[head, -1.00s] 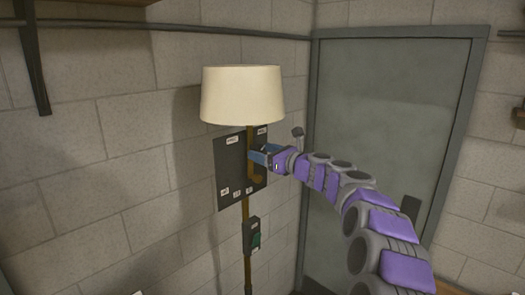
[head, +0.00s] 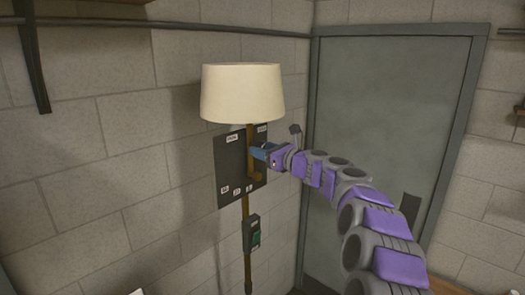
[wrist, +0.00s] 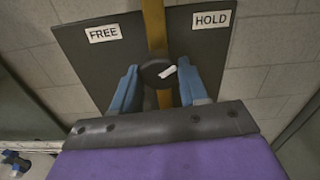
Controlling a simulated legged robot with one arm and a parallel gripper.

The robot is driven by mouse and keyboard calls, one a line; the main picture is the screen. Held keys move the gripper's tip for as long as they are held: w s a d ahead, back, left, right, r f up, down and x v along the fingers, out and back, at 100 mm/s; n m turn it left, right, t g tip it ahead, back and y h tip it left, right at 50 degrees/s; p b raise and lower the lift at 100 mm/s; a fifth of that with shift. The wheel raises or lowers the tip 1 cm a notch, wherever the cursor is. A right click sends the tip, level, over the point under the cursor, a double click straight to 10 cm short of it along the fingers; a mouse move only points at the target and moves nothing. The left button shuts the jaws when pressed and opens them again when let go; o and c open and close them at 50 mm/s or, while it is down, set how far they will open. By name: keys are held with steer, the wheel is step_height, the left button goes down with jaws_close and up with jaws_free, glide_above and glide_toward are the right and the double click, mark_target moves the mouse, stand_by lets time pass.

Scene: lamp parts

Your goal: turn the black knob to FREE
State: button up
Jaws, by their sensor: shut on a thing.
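The black knob (wrist: 155,74) is round, with a white pointer mark that slants towards the upper right, on the HOLD side. It sits in front of the brass pole in the wrist view. My gripper (wrist: 157,70) has a blue finger on each side of the knob and is shut on it. The FREE label (wrist: 104,33) is on the dark panel at upper left, and the HOLD label (wrist: 211,19) at upper right. In the head view my gripper (head: 258,152) is at the pole in front of the panel (head: 229,165); the knob is hidden there.
A cream lampshade (head: 242,92) is above my gripper on the brass pole (head: 247,207). A small box with a green switch (head: 255,238) is lower on the pole. A grey door (head: 400,130) stands behind my arm. Small labels line the panel's lower edge.

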steer(key=shift+n, duration=0.4)
steer(key=shift+c, duration=0.3)
steer(key=shift+w+f+n+b, duration=0.1)
steer(key=shift+n+b, duration=2.75)
steer(key=shift+n, duration=2.9)
steer(key=shift+f+n+b, duration=0.1)
steer(key=shift+n+b, duration=2.75)
steer(key=shift+n, duration=2.9)
steer(key=o, duration=1.1)
steer(key=shift+r, duration=0.15)
steer(key=shift+c, duration=0.2)
steer(key=shift+r, duration=0.1)
